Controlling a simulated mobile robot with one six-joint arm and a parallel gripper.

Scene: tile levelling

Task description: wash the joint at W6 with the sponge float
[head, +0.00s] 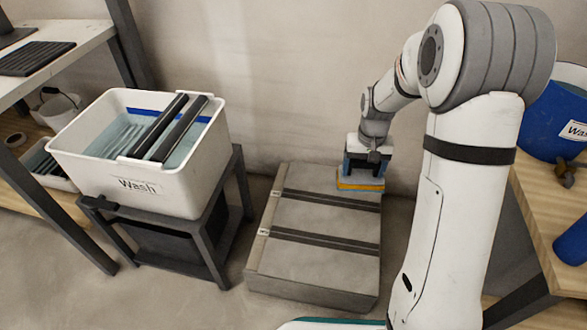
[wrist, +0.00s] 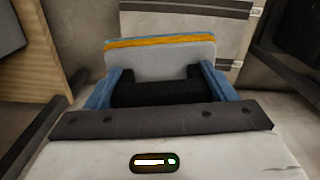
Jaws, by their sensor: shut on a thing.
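My gripper (head: 368,168) is shut on the sponge float (head: 360,184), which has a pale plate and a yellow-orange layer. In the wrist view the blue fingers of my gripper (wrist: 158,93) close on its black handle, and the float's pale back (wrist: 160,62) faces me. The float is level over the back right corner of the grey slab (head: 320,262), near the right end of the far dark joint (head: 325,199). I cannot tell if it touches. A near dark joint (head: 320,248) runs parallel. White tags sit at the joints' left ends; their lettering is too small to read.
A white wash tub (head: 165,195) with water and two dark rollers (head: 170,127) stands on a dark stand left of the slab. A wooden bench (head: 545,225) with a blue bucket (head: 553,122) is at right. A wall is close behind the slab.

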